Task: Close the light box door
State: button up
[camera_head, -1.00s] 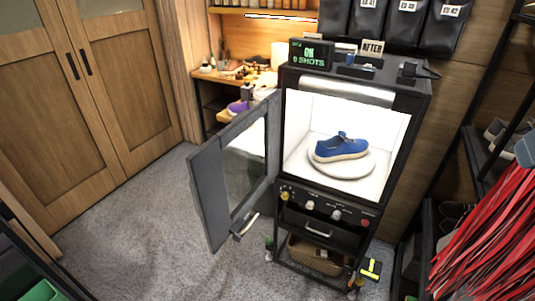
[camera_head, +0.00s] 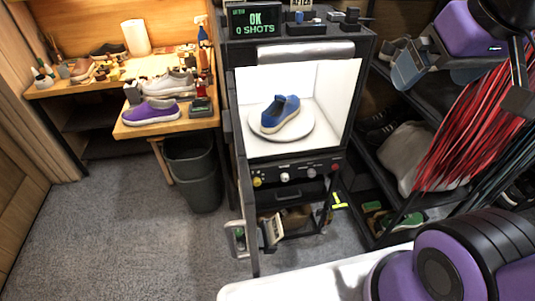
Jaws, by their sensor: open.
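The light box (camera_head: 350,100) stands in the middle of the view, with its white interior lit. Its door (camera_head: 240,170) is open, swung out from the left side toward me and seen nearly edge-on. The door's handle (camera_head: 238,238) is low near the door's free edge. A blue sneaker (camera_head: 280,115) sits on the round white turntable (camera_head: 298,132) inside. My gripper (camera_head: 460,88) is at the upper right, its two fingers spread wide and empty. It is well to the right of the door and apart from it.
A wooden bench (camera_head: 125,128) with shoes and bottles is at the left, a grey bin (camera_head: 193,175) beside it. A shoe rack (camera_head: 385,155) and red hanging strips (camera_head: 465,125) are at the right. Grey carpet (camera_head: 130,235) is clear left of the door.

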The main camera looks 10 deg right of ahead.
aim_at(256, 240)
jog(key=j, duration=1.05)
jog(key=k+j+z, duration=0.1)
jog(key=k+z, duration=0.45)
